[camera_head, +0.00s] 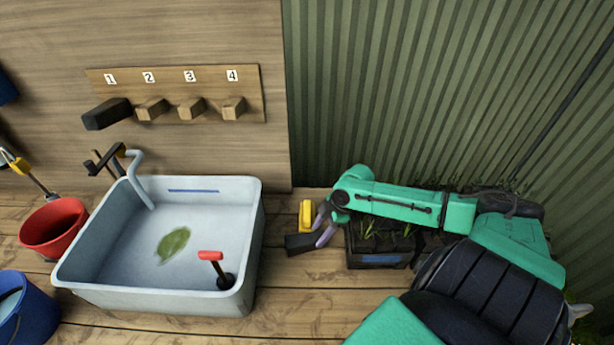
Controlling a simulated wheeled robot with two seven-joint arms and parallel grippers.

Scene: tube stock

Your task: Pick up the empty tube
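A small black tube (298,244) lies on the wooden bench to the right of the sink. My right gripper (317,237) is at its right end, with its two grey-purple fingers spread apart. The fingertips are close to the tube, and I cannot tell whether they touch it. Another black tube (106,114) sits on the peg under number 1, its open end not visible. My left gripper is not in view.
A yellow object (306,214) stands just behind the black tube. A dark crate (376,261) with seedlings is right of my gripper, partly hidden by my arm. Bare bench lies in front.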

